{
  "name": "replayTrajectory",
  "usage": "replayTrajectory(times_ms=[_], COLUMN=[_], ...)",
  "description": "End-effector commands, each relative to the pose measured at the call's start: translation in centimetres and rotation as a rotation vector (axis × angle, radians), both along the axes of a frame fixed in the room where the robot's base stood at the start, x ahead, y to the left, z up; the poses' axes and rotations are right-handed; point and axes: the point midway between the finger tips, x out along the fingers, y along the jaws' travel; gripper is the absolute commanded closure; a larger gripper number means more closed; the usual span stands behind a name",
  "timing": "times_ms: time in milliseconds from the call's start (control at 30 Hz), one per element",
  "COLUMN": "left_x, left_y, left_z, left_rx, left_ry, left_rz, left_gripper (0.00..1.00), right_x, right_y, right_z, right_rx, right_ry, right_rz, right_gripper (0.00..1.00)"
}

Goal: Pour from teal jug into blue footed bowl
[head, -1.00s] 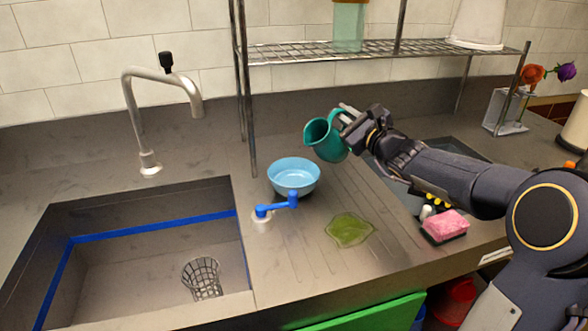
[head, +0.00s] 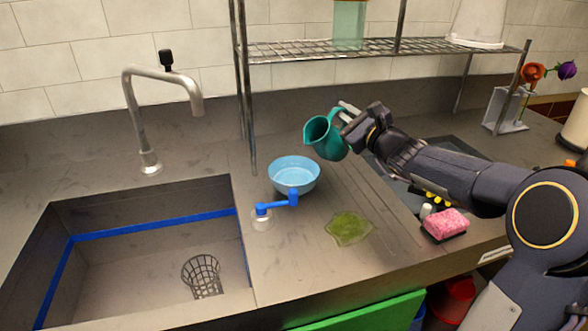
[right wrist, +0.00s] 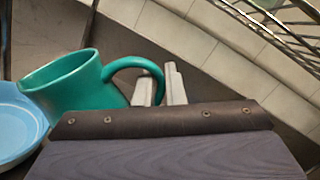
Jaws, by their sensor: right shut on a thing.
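The teal jug (head: 326,137) is in the air up and right of the blue footed bowl (head: 294,175), tilted with its mouth toward the left. My right gripper (head: 346,116) is shut on the jug's handle. In the right wrist view the jug (right wrist: 70,88) shows with its handle at the finger tips of the gripper (right wrist: 158,86), and part of the bowl (right wrist: 18,122) shows at the left edge. The bowl stands upright on the counter and looks empty. No stream shows at the jug's mouth. My left gripper is not in view.
A green spill or cloth (head: 349,228) lies on the drainboard. A pink sponge (head: 445,223) is to the right.

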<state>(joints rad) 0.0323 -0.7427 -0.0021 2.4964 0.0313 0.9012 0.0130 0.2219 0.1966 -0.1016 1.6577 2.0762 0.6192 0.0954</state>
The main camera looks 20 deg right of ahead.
Motion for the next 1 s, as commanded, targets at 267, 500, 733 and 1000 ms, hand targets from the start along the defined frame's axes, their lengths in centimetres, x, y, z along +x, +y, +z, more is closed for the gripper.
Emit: replayTrajectory(times_ms=[267,500,733,1000], left_x=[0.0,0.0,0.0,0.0], left_y=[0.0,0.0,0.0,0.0], left_z=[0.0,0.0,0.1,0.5], left_rx=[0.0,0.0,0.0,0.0], left_ry=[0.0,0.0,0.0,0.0], left_rz=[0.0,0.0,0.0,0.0], left_gripper=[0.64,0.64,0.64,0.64], right_x=[0.0,0.0,0.0,0.5], right_y=[0.0,0.0,-0.1,-1.4], right_z=[0.1,0.1,0.2,-1.2], right_rx=[0.0,0.0,0.008,0.132], right_ry=[-0.003,-0.003,0.0,0.041], right_rz=[0.001,0.001,0.001,-0.001], right_gripper=[1.0,1.0,1.0,1.0])
